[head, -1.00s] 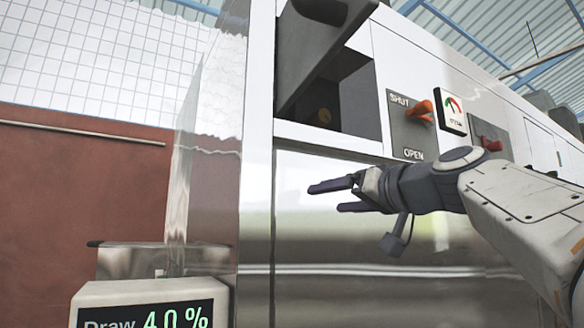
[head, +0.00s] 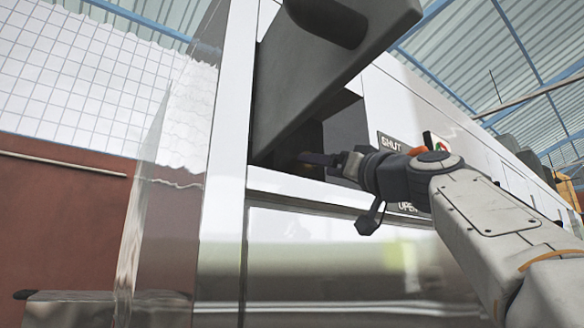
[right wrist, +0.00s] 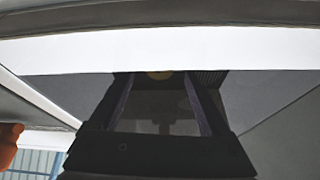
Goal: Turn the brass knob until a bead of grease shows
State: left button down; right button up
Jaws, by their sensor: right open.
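The brass knob (head: 308,172) is a small dim patch inside the dark recess behind the raised grey flap. In the right wrist view the knob (right wrist: 160,75) shows as a yellowish rounded edge at the top, between the two fingers. My right gripper (head: 318,160) is open and reaches into the recess mouth, its fingers pointing left. In the right wrist view the open fingers (right wrist: 159,82) have empty space between them, short of the knob. I cannot tell how deep the gap is. No grease bead can be made out. My left gripper is out of view.
The raised grey flap (head: 325,70) hangs close above my right gripper. The recess has a white lower frame edge (head: 290,189). An orange lever (head: 417,151) on the SHUT/OPEN plate and a gauge sit right behind my right arm.

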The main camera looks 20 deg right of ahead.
jog(key=shift+p+x, duration=1.15)
jog(key=shift+x, duration=1)
grip_shut()
